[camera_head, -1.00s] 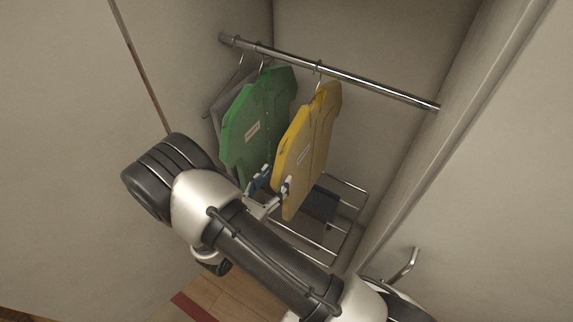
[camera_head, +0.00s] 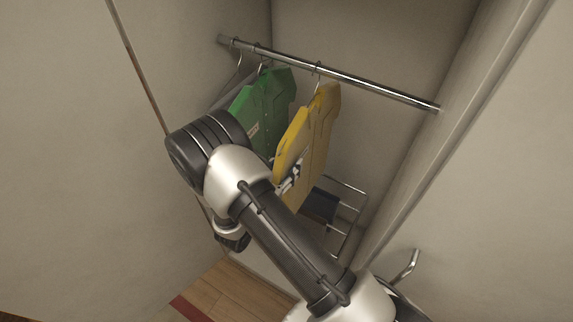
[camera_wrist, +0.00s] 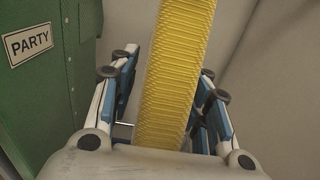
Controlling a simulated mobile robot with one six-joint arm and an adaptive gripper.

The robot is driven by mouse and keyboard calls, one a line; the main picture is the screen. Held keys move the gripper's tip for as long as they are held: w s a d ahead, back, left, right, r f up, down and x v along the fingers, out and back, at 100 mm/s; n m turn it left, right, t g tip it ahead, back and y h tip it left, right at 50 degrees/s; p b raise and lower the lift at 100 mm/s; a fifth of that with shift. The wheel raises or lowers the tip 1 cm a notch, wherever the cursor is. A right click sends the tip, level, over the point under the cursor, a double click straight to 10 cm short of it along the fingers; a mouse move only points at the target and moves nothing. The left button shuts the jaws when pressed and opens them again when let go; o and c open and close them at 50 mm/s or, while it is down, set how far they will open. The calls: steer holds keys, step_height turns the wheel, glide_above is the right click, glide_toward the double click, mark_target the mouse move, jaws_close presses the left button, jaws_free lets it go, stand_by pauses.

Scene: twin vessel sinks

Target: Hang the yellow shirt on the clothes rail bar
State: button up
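The yellow shirt (camera_head: 306,135) is a stiff, flat shirt on a hanger. Its hook (camera_head: 318,71) sits over the clothes rail bar (camera_head: 375,88), and the shirt hangs below. My gripper (camera_head: 288,180) is at the shirt's lower left edge, partly hidden by my arm. In the wrist view the ribbed yellow edge of the shirt (camera_wrist: 177,60) runs between the fingers of my gripper (camera_wrist: 164,85). The fingers stand apart, with a visible gap on the left side of the shirt.
A green shirt (camera_head: 270,95) hangs left of the yellow one; its PARTY label (camera_wrist: 30,42) shows in the wrist view. A grey garment is mostly hidden behind it. A wire rack (camera_head: 345,228) with a dark box (camera_head: 319,206) is below. Closet walls stand close on both sides.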

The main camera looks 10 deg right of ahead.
steer(key=c, duration=0.9)
jaws_close()
steer(key=shift+r, duration=0.15)
steer(key=shift+r, duration=0.3)
steer(key=s+d, duration=1.3)
steer(key=shift+s+d, duration=0.2)
steer(key=shift+d, duration=0.05)
stand_by(1.1)
steer(key=shift+f, duration=0.15)
